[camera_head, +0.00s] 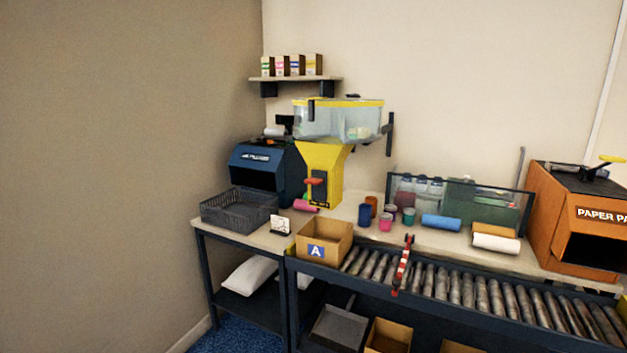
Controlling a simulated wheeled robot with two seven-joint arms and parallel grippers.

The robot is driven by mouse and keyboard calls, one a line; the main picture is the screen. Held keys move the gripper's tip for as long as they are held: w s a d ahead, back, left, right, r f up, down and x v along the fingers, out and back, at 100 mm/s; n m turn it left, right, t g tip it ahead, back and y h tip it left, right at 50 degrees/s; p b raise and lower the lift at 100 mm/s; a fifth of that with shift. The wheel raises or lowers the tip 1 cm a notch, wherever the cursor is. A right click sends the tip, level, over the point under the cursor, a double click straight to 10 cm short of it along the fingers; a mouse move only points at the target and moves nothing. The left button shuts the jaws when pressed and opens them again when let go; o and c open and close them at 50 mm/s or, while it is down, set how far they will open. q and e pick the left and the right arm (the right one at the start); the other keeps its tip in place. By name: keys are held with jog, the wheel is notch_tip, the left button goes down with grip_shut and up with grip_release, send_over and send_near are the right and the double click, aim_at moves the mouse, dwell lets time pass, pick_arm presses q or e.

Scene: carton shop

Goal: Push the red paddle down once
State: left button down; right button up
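The red paddle (314,182) sticks out from the front of a yellow dispenser (322,158) on the bench, near a dark slot plate. A clear hopper (338,120) with a yellow rim sits on top of the dispenser and holds a little pale material. A cardboard box marked A (322,242) stands open on the roller conveyor, in front of and below the dispenser. Neither of my grippers shows in the head view.
A dark basket (238,207) and a blue machine (262,168) stand left of the dispenser. Cups (365,214) and paper rolls (441,222) lie to its right. A red-and-white striped bar (402,265) crosses the conveyor (470,288). An orange paper machine (580,220) stands far right.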

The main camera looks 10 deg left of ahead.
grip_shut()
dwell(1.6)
